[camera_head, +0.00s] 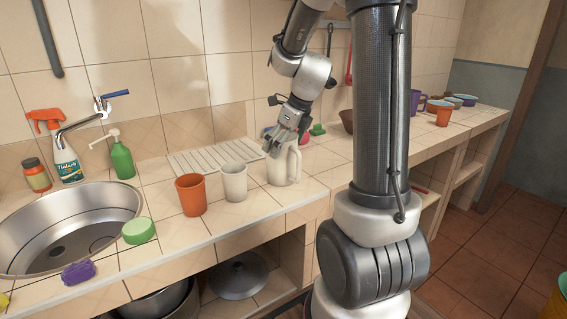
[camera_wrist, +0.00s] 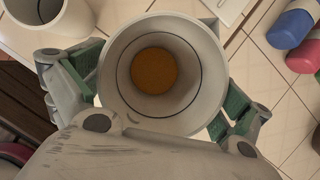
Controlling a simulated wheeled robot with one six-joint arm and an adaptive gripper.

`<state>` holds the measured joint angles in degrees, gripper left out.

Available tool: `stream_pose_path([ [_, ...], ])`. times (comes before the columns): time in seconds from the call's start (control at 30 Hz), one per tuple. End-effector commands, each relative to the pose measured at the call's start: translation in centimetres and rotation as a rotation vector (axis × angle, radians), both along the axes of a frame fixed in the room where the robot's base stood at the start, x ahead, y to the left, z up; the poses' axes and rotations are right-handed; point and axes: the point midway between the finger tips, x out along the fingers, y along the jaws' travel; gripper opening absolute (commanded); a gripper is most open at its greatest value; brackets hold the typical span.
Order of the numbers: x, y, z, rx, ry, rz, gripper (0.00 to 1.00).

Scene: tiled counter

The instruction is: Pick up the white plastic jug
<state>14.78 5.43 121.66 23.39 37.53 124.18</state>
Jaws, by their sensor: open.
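The white plastic jug (camera_head: 281,166) stands upright on the tiled counter, with its handle on the right side in the head view. In the wrist view I look down into the round mouth of the jug (camera_wrist: 205,62), and a brownish-orange disc shows at its bottom. My gripper (camera_head: 283,146) is just above and around the jug's top. In the wrist view its green-padded fingers (camera_wrist: 160,92) are spread on either side of the jug. The gripper is open. I cannot tell whether a pad touches the wall.
A white cup (camera_head: 234,182) stands just left of the jug, and an orange cup (camera_head: 191,194) beyond it. A white drying rack (camera_head: 215,156) lies behind them. The metal sink (camera_head: 62,222) is at left. Coloured bottles or cups (camera_wrist: 291,28) lie at right in the wrist view.

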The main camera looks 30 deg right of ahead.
Motion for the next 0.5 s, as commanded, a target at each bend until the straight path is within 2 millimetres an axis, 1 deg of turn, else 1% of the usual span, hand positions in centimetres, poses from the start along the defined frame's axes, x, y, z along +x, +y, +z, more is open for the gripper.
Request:
stream_pose_path([
  [0.03, 0.26, 0.15, -0.69, 0.001, 0.002, 0.002, 1.0],
  [0.13, 0.6, 0.29, -1.48, 0.0, 0.0, 0.001, 1.0],
  [0.37, 0.68, 0.32, -1.63, 0.0, -0.001, 0.002, 1.0],
  [0.43, 0.67, 0.32, -1.62, 0.0, -0.001, 0.002, 0.91],
  [0.5, 0.67, 0.32, -1.61, 0.0, -0.001, 0.002, 0.78],
])
